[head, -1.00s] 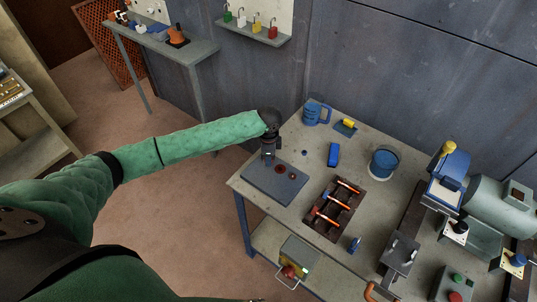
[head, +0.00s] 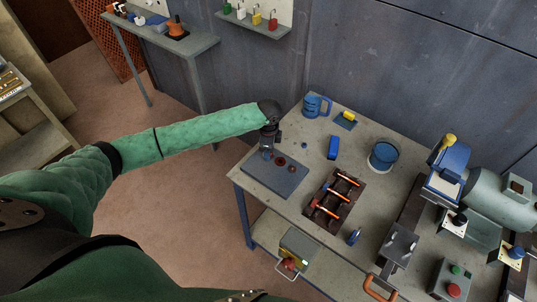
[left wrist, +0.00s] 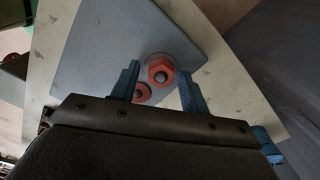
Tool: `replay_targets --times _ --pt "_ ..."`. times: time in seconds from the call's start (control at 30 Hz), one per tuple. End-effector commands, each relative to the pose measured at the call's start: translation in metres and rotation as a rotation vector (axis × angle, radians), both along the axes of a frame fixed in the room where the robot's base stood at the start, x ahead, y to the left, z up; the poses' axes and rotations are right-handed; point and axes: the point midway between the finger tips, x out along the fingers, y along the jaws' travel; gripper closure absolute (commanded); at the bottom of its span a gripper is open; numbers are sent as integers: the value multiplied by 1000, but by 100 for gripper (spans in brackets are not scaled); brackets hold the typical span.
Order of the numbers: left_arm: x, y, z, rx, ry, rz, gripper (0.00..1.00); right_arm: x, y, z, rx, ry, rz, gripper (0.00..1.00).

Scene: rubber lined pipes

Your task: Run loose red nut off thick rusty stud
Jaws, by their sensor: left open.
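A flat grey-blue board (head: 277,184) lies on the left end of the workbench and bears red parts. In the left wrist view, a red hexagonal nut (left wrist: 154,65) sits around a dark stud end (left wrist: 161,76). A second red part (left wrist: 141,98) with a dark centre shows below it, partly hidden by my gripper's body. My left gripper (head: 267,155) points down over the board. Its two blue fingers (left wrist: 160,88) are open, with the hexagonal nut seen between their tips; contact cannot be told. In the head view the red parts (head: 281,160) look small and dark.
A dark tray (head: 322,214) with orange-handled tools stands right of the board. Grey machinery (head: 486,195) fills the bench's right side.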

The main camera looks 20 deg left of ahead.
Motion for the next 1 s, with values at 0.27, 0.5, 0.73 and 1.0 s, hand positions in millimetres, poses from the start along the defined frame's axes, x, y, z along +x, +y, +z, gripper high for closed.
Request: replay_targets --times 0.27,0.5,0.73,1.0 --pt "1 1 1 1 -2 -298 55 0 3 0 2 0 -1 64" --pt "1 1 0 0 -3 -555 55 0 11 -1 9 0 -2 64" --pt "1 1 0 0 0 -791 55 0 12 -3 9 0 -1 64" --pt "1 1 1 -1 -1 -886 55 0 5 -3 4 0 0 64"
